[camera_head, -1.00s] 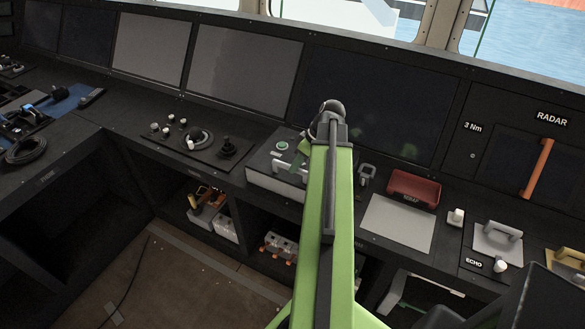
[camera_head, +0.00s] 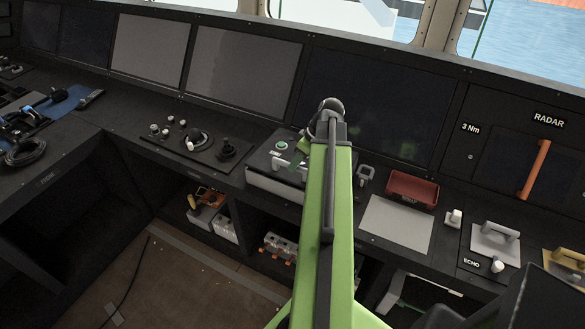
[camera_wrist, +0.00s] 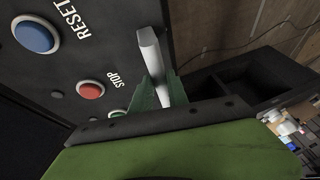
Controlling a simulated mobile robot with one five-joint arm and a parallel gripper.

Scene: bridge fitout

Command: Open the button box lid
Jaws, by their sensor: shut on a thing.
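The button box (camera_head: 272,184) is a pale box with a dark top, set in the console left of my arm. A green button (camera_head: 281,145) shows on its top in the head view. In the wrist view its dark lid panel (camera_wrist: 112,45) carries a blue RESET button (camera_wrist: 36,35), a red STOP button (camera_wrist: 90,90) and part of a green button (camera_wrist: 117,113). A pale bar handle (camera_wrist: 155,58) stands at the panel's edge. My gripper (camera_wrist: 164,90) is shut on this handle, its green fingers either side. My arm hides the box's right part in the head view.
A red tray (camera_head: 411,190) and a pale flat plate (camera_head: 396,222) lie right of my arm. A joystick panel (camera_head: 190,142) is left of the box. Dark screens (camera_head: 245,70) stand behind. Open shelves with tools (camera_head: 208,205) lie below the console.

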